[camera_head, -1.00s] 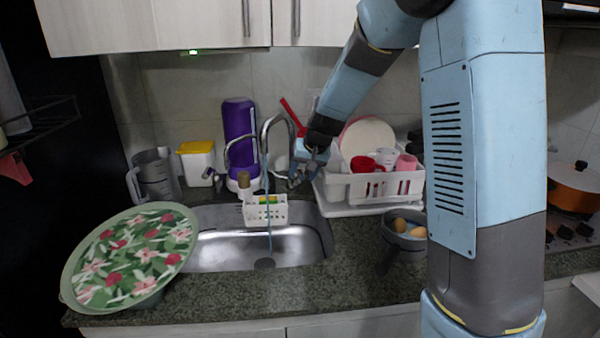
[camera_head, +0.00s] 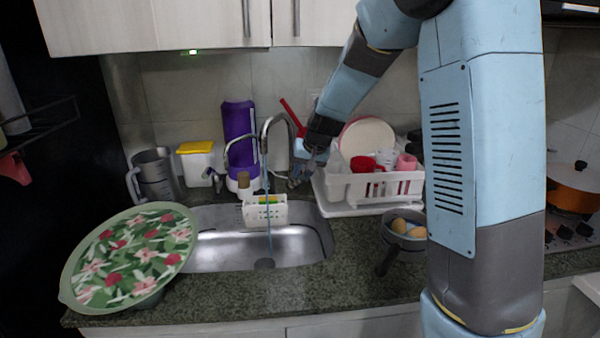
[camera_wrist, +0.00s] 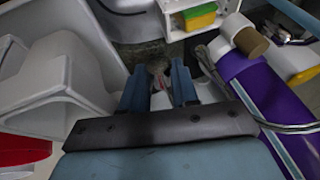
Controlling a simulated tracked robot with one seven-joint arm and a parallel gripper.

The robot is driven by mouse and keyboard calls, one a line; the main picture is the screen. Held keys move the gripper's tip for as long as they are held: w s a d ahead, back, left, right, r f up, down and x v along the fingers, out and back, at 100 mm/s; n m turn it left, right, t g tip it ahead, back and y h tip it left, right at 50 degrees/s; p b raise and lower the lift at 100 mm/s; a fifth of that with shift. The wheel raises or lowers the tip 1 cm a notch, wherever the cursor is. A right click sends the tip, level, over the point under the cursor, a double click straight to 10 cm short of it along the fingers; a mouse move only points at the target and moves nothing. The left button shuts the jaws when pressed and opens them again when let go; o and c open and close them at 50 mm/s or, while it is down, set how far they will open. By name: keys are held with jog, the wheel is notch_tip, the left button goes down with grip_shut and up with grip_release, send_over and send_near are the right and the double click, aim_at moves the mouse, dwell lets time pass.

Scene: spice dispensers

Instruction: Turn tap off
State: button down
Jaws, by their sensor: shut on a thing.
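The tap (camera_head: 265,135) is a tall curved metal spout over the steel sink (camera_head: 225,255). A thin bluish stream of water (camera_head: 268,210) runs from it down to the drain. My gripper (camera_head: 296,180) is at the right of the spout, behind the sink's rear edge. In the wrist view, my gripper's two blue fingers (camera_wrist: 158,88) are close around a small metal piece (camera_wrist: 158,68), which looks like the tap handle. The fingers and wrist hide much of it, and its exact turn is hard to tell.
A white dish rack (camera_head: 375,187) with cups and a plate stands close to the right of my gripper. A white caddy (camera_head: 265,214) hangs at the sink's back. A purple dispenser (camera_head: 240,130) stands behind the spout. A floral tray (camera_head: 130,255) lies left.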

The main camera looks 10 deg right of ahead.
jog(key=shift+s+d+f, duration=0.1)
jog(key=shift+s+f+t, duration=0.2)
jog(key=shift+f+t, duration=0.4)
dwell(0.4)
jog(key=c, duration=0.8)
grip_release()
jog(key=shift+c, duration=0.2)
jog(key=shift+s+r, duration=0.25)
jog(key=shift+r, duration=0.15)
jog(key=v, duration=1.2)
jog(key=shift+s+d+r, duration=0.2)
jog(key=shift+s, duration=0.1)
